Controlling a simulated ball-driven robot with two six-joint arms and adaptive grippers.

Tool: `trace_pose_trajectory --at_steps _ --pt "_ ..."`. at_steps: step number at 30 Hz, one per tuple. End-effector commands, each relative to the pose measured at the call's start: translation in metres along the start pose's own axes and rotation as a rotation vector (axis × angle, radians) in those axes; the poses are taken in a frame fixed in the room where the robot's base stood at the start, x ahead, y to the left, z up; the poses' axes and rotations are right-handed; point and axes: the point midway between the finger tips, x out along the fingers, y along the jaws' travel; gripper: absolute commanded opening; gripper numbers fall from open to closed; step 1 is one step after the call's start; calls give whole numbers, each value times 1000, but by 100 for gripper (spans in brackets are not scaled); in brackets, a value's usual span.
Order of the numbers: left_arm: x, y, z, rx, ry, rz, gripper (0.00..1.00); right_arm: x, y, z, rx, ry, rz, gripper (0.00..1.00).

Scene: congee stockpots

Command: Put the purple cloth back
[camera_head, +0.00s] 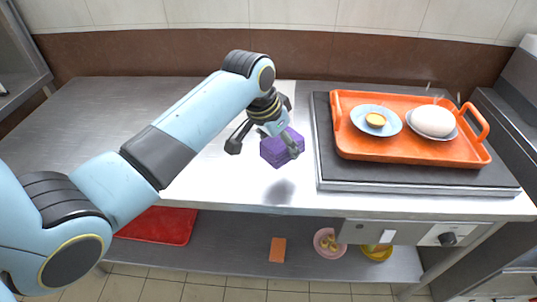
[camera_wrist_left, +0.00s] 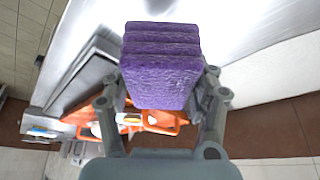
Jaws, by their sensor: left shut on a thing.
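The purple cloth (camera_head: 279,148) is a folded, layered block. My left gripper (camera_head: 268,146) is shut on it and holds it above the steel counter, with a shadow on the counter below. In the left wrist view the cloth (camera_wrist_left: 160,66) sits between the two fingers of the left gripper (camera_wrist_left: 160,95) and hides part of the scene behind. My right gripper is not in view.
An orange tray (camera_head: 375,155) stands on a dark griddle plate (camera_head: 330,172) at the right, carrying two plates with food. The steel counter (camera_head: 120,100) is clear at the left. A lower shelf holds a red tray (camera_head: 160,226), an orange block (camera_head: 278,250) and bowls (camera_head: 328,243).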

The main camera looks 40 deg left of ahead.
Motion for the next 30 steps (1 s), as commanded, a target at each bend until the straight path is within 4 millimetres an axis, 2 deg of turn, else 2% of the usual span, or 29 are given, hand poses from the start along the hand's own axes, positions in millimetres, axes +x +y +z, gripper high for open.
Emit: trace_pose_trajectory --at_steps 1,3,7,12,18,29,30 --pt "4 -12 6 1 -3 -4 28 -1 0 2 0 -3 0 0" --pt "10 -23 12 1 -1 -2 28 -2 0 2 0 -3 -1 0" --pt "16 -35 18 0 1 1 28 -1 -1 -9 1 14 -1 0" --pt "32 -37 26 -1 -1 3 28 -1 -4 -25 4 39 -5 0" --pt "54 -38 35 0 2 1 28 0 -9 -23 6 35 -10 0" --pt "57 -37 36 0 1 1 28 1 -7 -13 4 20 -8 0" --pt "57 -37 36 0 1 1 62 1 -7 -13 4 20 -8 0"
